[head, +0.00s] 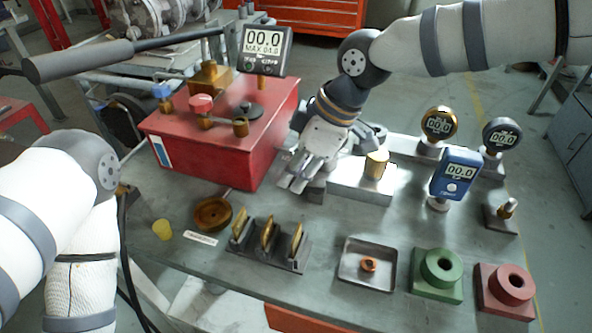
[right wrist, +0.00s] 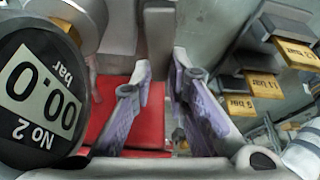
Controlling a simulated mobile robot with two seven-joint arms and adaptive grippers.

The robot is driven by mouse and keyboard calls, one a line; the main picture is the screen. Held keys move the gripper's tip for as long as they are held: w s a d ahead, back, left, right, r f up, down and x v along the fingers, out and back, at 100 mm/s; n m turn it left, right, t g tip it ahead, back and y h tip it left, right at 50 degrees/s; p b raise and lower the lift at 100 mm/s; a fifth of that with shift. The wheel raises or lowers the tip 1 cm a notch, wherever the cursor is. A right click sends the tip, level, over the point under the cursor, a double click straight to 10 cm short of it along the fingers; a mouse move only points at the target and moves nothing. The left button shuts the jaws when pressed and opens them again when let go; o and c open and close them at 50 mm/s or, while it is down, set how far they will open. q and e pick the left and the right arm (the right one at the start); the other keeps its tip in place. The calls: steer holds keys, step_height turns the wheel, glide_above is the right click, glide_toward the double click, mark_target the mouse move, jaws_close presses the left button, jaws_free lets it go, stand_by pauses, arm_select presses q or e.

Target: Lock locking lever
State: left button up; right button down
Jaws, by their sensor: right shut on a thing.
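My right gripper (head: 293,183) is low beside the right side of the red pump box (head: 215,150), at the left end of a grey metal block (head: 350,185). In the right wrist view, its two purple-padded fingers (right wrist: 162,72) are closed around a grey metal bar (right wrist: 158,35), which looks like the locking lever. The hand hides most of this bar in the head view, so I cannot tell its full angle. My left arm comes in at the left, but its gripper does not show.
Gauges (head: 438,124) and a blue digital meter (head: 456,174) stand at the right. A plate rack (head: 268,250), a square tray (head: 345,272), a green block (head: 438,285) and a red block (head: 505,300) line the front. A round gauge (right wrist: 45,95) is close beside the right hand.

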mark_target(322, 183)
steer(key=shift+w, duration=0.15)
steer(key=c, duration=1.6)
jaws_free()
steer(key=shift+o, duration=0.2)
steer(key=v, duration=1.2)
steer(key=shift+r, duration=0.1)
